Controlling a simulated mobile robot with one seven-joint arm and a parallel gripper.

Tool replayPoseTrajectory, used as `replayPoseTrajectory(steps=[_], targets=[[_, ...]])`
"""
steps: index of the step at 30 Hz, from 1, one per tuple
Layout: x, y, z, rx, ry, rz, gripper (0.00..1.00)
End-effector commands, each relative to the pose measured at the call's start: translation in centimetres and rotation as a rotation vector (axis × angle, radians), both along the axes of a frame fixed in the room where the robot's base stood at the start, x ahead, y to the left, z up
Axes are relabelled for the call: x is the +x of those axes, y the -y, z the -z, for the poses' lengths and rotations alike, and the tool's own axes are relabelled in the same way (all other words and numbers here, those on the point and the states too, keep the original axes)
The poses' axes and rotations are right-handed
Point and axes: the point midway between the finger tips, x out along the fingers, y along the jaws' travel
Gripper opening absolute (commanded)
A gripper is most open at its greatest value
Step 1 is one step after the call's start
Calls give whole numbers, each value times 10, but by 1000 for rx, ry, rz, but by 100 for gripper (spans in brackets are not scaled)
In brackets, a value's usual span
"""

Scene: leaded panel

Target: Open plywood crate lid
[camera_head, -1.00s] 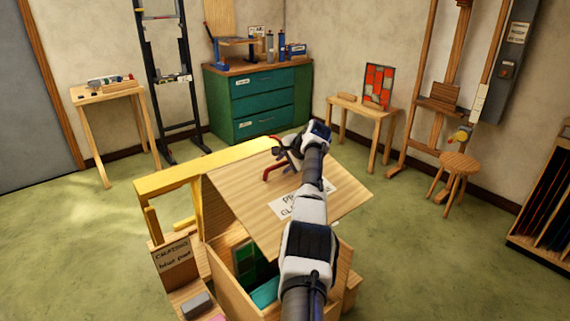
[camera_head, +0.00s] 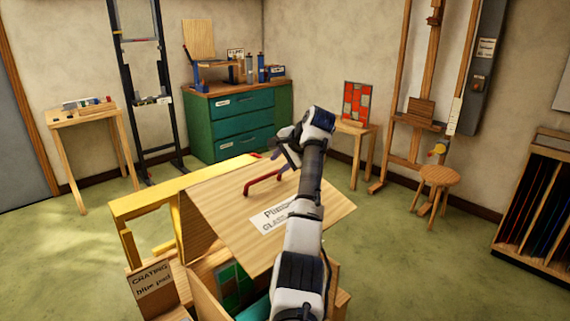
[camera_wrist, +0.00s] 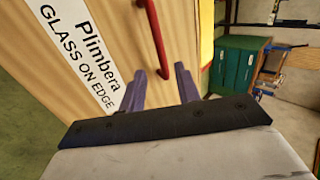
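The plywood crate lid (camera_head: 225,195) stands raised and tilted over the crate (camera_head: 208,298), with a gap showing below its near edge. A red bar handle (camera_head: 262,182) is fixed on its outer face, beside a white label (camera_head: 275,216). My gripper (camera_head: 281,151) is just above and right of the handle in the head view. In the wrist view my purple fingers (camera_wrist: 161,76) are spread apart, and the red handle's (camera_wrist: 155,38) lower end appears between or beyond their tips. The fingers do not look closed on it. My arm hides the lid's right part.
A yellow frame (camera_head: 150,200) stands against the crate's left and back. A sign reading "CRATING" (camera_head: 151,281) is at the front left. A green cabinet (camera_head: 235,125), small table (camera_head: 80,117) and stool (camera_head: 439,177) stand farther back. Open green floor lies on both sides.

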Motion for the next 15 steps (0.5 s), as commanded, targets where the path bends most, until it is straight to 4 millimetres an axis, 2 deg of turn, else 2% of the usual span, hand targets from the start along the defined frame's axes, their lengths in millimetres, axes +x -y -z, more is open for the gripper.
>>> replayPoseTrajectory(steps=[6, 15], targets=[[-13, 11, -19, 1, 1, 0, 32], [-16, 13, -24, 1, 0, -1, 32]])
